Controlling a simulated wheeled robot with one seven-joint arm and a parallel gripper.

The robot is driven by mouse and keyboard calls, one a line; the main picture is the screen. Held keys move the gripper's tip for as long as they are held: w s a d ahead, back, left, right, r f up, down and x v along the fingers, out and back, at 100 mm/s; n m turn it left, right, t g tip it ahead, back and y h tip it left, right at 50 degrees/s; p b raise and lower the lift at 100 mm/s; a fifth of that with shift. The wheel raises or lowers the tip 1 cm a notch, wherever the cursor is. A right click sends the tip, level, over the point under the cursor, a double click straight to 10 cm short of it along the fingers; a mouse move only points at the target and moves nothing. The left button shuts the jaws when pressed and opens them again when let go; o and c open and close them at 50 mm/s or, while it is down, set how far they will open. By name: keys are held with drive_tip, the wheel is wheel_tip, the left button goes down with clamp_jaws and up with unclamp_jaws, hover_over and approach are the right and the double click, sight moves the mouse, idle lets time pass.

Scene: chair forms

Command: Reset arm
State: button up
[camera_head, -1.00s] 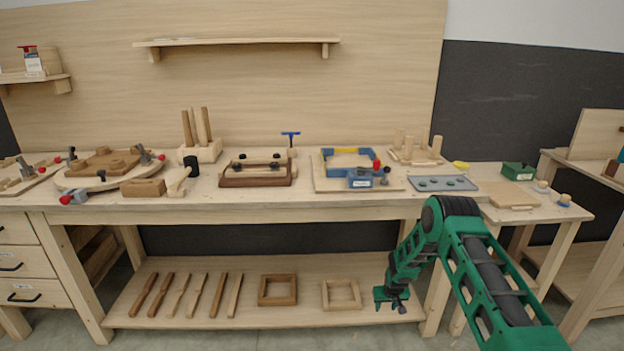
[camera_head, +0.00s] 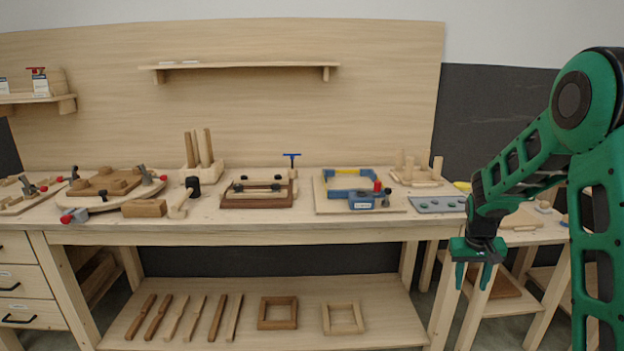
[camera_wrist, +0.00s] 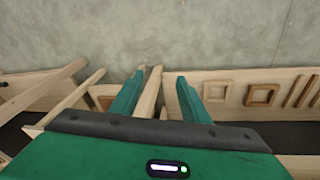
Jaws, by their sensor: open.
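My gripper (camera_head: 473,276) is on a green arm at the right of the head view. It points down, in front of the right end of the long workbench (camera_head: 250,233). Its two green fingers are apart with nothing held between them. In the wrist view my gripper (camera_wrist: 158,98) shows both fingers spread, with a wooden bench leg (camera_wrist: 149,92) and the grey floor seen beyond the gap. My arm hides part of the small side table at the right.
The bench top carries a blue frame fixture (camera_head: 350,182), a grey plate (camera_head: 437,204), a mallet (camera_head: 184,200) and clamped forms. The lower shelf (camera_head: 380,318) holds several wooden strips and two square frames (camera_head: 277,313). Floor in front is clear.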

drive_tip(key=s+r+m, duration=0.1)
drive_tip(key=s+r, duration=0.3)
drive_tip(key=s, duration=0.3)
drive_tip(key=s+d+r+g, duration=0.1)
drive_tip(key=s+r, duration=0.2)
drive_tip(key=s, duration=0.3)
drive_tip(key=s+r+m, duration=0.1)
drive_tip(key=s+r, duration=0.3)
drive_tip(key=s, duration=0.3)
drive_tip(key=s+a+m+y, duration=0.1)
drive_tip(key=s+a, duration=0.1)
drive_tip(key=s, duration=0.7)
drive_tip(key=s+a+r+y, duration=0.1)
drive_tip(key=s+a, duration=0.1)
drive_tip(key=s, duration=0.7)
drive_tip(key=shift+s+r+m+g, duration=0.2)
drive_tip(key=shift+s+m+g, duration=0.1)
drive_tip(key=shift+m, duration=0.1)
drive_tip(key=shift+w+a, duration=0.1)
drive_tip(key=shift+w+f, duration=0.25)
drive_tip(key=shift+w, duration=0.35)
